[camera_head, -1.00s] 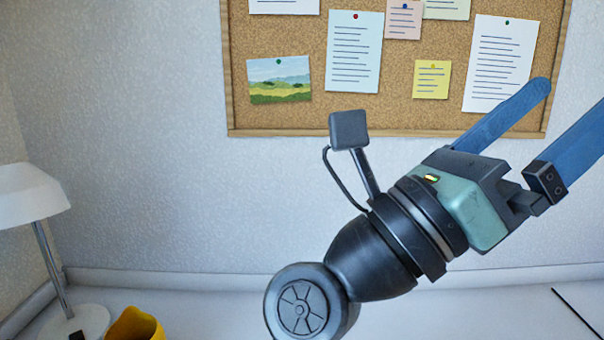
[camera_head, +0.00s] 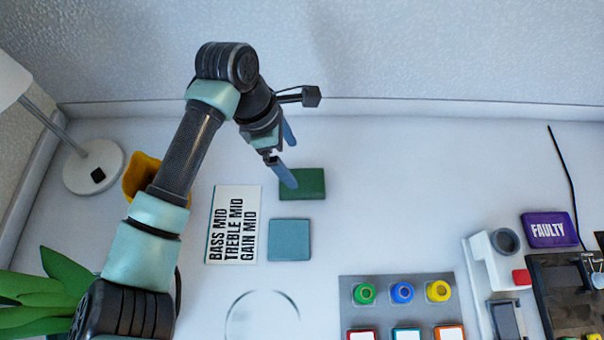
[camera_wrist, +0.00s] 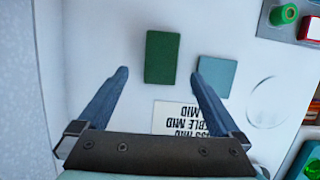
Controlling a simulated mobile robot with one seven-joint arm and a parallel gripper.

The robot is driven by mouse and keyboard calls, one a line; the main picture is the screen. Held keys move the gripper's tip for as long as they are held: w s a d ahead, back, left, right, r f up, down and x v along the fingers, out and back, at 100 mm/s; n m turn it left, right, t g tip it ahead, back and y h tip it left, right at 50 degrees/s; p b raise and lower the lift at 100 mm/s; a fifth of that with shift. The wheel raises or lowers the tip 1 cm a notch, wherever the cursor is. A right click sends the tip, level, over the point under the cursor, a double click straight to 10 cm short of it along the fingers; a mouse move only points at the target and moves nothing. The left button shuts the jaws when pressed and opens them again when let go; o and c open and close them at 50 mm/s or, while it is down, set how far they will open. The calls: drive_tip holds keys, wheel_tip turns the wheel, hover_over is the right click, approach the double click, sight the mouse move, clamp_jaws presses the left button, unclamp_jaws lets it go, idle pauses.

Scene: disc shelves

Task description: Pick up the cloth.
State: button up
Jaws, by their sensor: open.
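A flat grey-blue square (camera_head: 289,240), which looks like a folded cloth, lies on the white desk; it also shows in the wrist view (camera_wrist: 215,76). A dark green rectangular piece (camera_head: 310,184) lies just behind it, also in the wrist view (camera_wrist: 162,57). I cannot tell for certain which one is cloth. My gripper (camera_head: 295,167) is open and empty, over the desk near the green piece. In the wrist view my fingers (camera_wrist: 158,74) are spread, with the green piece between and beyond their tips and the blue square by the right fingertip.
A white label card (camera_head: 233,225) lies left of the blue square. A yellow container (camera_head: 140,178), lamp base (camera_head: 93,167) and plant (camera_head: 45,285) are at left. A grey panel with coloured knobs (camera_head: 403,291) and a purple "FAULTY" sign (camera_head: 549,230) are at right.

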sight(300, 180)
drive_tip(key=x, duration=0.3)
drive_tip(key=shift+d+f, duration=0.1)
drive_tip(key=shift+f, duration=0.2)
drive_tip(key=shift+a+x, duration=0.15)
drive_tip(key=shift+x, duration=1.2)
drive_tip(key=shift+a+x, duration=0.2)
drive_tip(key=shift+x, duration=1.2)
drive_tip(key=shift+s+f, duration=0.1)
drive_tip(key=shift+s, duration=0.05)
drive_tip(key=shift+c, duration=0.3)
drive_tip(key=c, duration=1.1)
wheel_tip(300, 180, up, 10)
drive_tip(key=shift+r, duration=0.1)
